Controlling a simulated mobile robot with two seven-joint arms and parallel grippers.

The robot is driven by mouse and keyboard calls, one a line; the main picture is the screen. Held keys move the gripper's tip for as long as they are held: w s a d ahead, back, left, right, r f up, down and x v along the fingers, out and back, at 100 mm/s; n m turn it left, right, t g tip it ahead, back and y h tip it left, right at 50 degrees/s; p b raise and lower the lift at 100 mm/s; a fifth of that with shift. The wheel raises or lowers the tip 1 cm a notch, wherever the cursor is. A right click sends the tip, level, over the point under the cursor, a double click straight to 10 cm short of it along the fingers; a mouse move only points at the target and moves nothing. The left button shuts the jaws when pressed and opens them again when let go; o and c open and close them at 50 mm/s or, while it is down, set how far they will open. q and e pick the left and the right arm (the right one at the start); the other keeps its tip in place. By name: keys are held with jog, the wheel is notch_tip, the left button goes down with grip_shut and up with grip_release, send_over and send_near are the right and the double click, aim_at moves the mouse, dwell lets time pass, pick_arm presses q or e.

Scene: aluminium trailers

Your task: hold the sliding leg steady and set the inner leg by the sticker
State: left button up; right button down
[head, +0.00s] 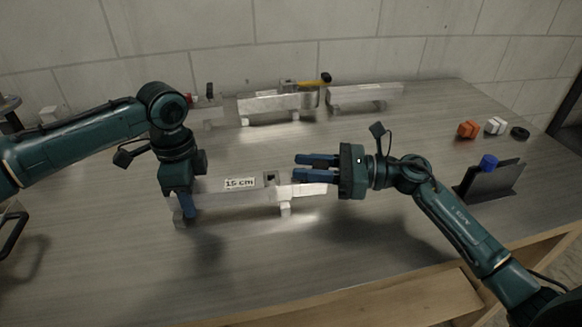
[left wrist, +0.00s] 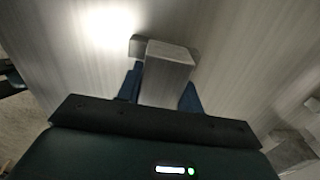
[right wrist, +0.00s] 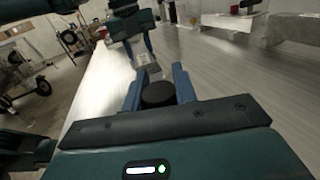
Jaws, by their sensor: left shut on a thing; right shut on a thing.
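The outer sliding leg (head: 215,189), a square aluminium tube, lies across the table with a white sticker (head: 240,184) reading 15 cm. My left gripper (head: 187,208) points down and is shut on its left end; the left wrist view shows the tube (left wrist: 168,72) between the fingers. The brighter inner leg (head: 312,189) shows at the right end. My right gripper (head: 298,167) lies level there, fingers pointing left. In the right wrist view a round black end piece (right wrist: 158,94) sits between its fingers. The head view hides the exact grip.
Behind stand more aluminium pieces (head: 275,104) with a yellow-handled tool (head: 313,81). At right are an orange part (head: 468,129), a white part (head: 496,125), a black ring (head: 520,133) and a dark stand (head: 490,181) with a blue part (head: 488,162). The front table is clear.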

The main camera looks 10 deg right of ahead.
jog(key=shift+d, duration=0.3)
jog(key=c, duration=1.1)
grip_release()
jog(key=v, duration=0.7)
jog(key=shift+s+d, duration=0.1)
jog(key=shift+d, duration=0.1)
pick_arm(q)
jog(key=o, duration=1.3)
